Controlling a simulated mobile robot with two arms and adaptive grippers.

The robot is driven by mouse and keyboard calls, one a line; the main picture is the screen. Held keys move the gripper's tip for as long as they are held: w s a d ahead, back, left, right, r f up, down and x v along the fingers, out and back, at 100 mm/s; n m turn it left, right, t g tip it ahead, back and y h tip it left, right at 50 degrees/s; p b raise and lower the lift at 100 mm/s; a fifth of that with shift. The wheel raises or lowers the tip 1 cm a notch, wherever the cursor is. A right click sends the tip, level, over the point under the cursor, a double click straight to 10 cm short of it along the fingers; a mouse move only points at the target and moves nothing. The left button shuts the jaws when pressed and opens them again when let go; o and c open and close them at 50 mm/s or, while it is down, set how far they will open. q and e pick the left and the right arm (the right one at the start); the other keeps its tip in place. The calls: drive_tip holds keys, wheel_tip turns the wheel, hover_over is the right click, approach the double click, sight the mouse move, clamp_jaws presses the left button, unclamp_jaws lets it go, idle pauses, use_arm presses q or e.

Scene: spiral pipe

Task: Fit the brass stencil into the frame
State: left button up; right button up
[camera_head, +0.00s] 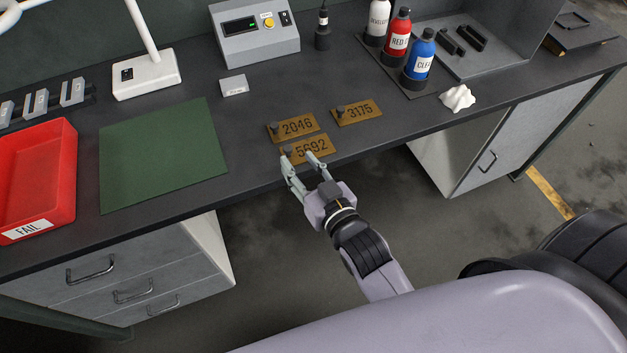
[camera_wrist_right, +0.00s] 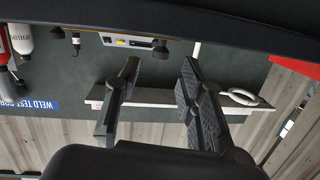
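Brass stencil plates lie on the dark bench near its front edge in the head view: 2046 (camera_head: 297,127), 3175 (camera_head: 357,113) and 5692 (camera_head: 318,146). Each has a dark knob at its left end. 5692 is nearest the edge. My right gripper (camera_head: 297,157) is at the front edge by 5692, its fingers apart and overlapping the plate's near side in the picture. Whether they touch it I cannot tell. In the right wrist view the gripper (camera_wrist_right: 158,75) also shows open, with nothing held between the fingers. I see no clear stencil frame. My left gripper is out of view.
A green mat (camera_head: 163,155) and red FAIL tray (camera_head: 38,180) are at left. Bottles (camera_head: 398,42) and a crumpled white cloth (camera_head: 457,98) are at right.

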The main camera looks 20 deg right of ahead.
drive_tip(key=v, duration=0.5)
drive_tip(key=shift+s, duration=0.35)
